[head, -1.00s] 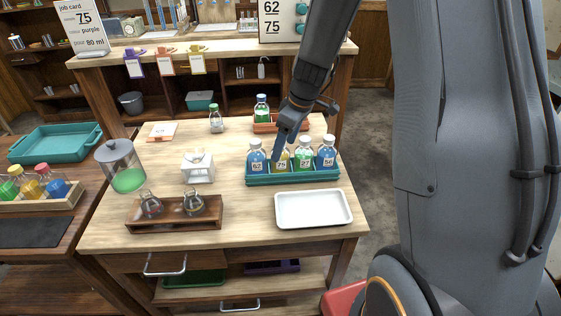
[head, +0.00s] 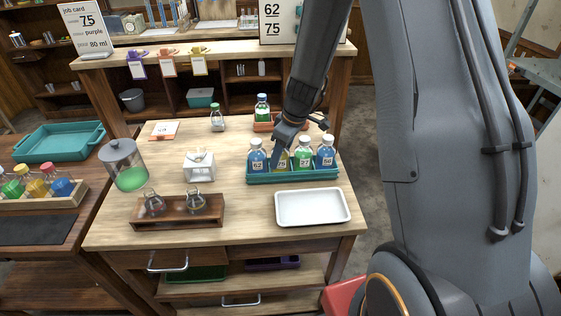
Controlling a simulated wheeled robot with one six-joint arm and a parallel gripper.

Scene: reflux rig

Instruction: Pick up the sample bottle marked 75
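The sample bottle marked 75 (head: 284,162) holds yellow liquid and stands upright in a teal rack (head: 293,178), second from the left. My gripper (head: 277,157) reaches down at this bottle from above and covers its cap and left part. I cannot tell whether the fingers touch the bottle or how far apart they are. The blue bottle marked 62 (head: 258,160) stands close on its left. A green bottle (head: 304,158) and a blue bottle marked 50 (head: 325,156) stand to its right.
A white tray (head: 312,208) lies in front of the rack. A green-capped bottle (head: 262,106) stands behind.

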